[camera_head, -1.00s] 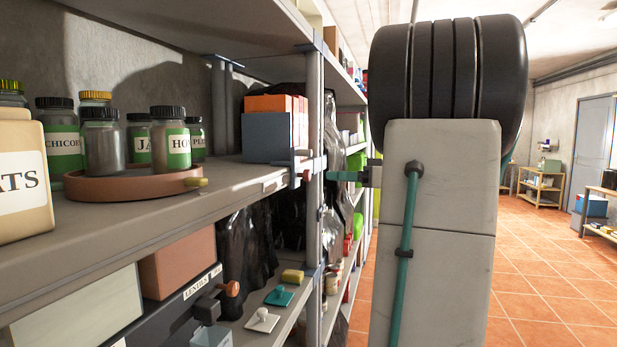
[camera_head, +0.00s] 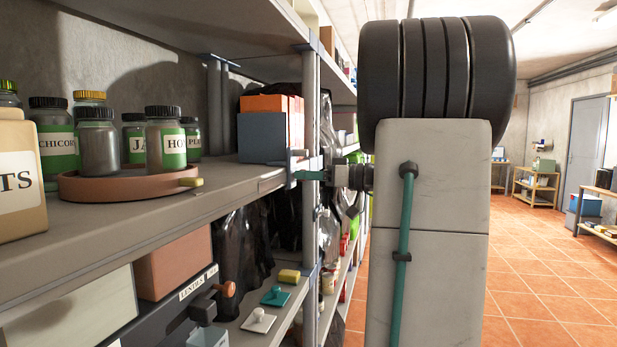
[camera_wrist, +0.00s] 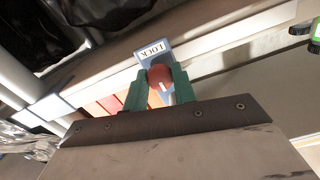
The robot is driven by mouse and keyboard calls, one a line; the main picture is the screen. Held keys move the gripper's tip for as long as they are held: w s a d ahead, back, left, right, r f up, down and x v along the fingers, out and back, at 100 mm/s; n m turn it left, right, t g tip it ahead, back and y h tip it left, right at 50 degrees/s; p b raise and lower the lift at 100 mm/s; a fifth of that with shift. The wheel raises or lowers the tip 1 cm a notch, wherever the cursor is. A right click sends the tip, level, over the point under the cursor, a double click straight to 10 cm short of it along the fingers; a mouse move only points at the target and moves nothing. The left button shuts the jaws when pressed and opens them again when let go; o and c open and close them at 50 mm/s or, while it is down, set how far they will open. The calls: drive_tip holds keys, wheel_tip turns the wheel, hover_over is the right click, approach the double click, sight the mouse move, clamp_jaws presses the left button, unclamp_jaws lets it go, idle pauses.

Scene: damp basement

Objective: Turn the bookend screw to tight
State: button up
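The bookend screw has a round red-brown knob (camera_wrist: 159,75) with a short pale mark on its face, seen in the wrist view just in front of a blue-grey plate (camera_wrist: 152,52) lettered LOCK. My gripper's two green fingers (camera_wrist: 159,86) stand on either side of the knob, very close to it. Whether they press on it or only surround it I cannot tell. In the head view my gripper (camera_head: 311,175) reaches left to the shelf edge, at the clamp of the blue-grey bookend (camera_head: 262,137); the knob is hidden there.
Orange boxes (camera_head: 272,103) stand behind the bookend. Labelled jars (camera_head: 97,143) stand on a round brown tray (camera_head: 130,187) to the left. The shelf below holds bins and small pulls, including an orange knob (camera_head: 229,289). Open tiled floor (camera_head: 540,260) lies to the right.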

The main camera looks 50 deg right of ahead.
drive_tip(key=shift+m, duration=17)
drive_tip(key=o, duration=1)
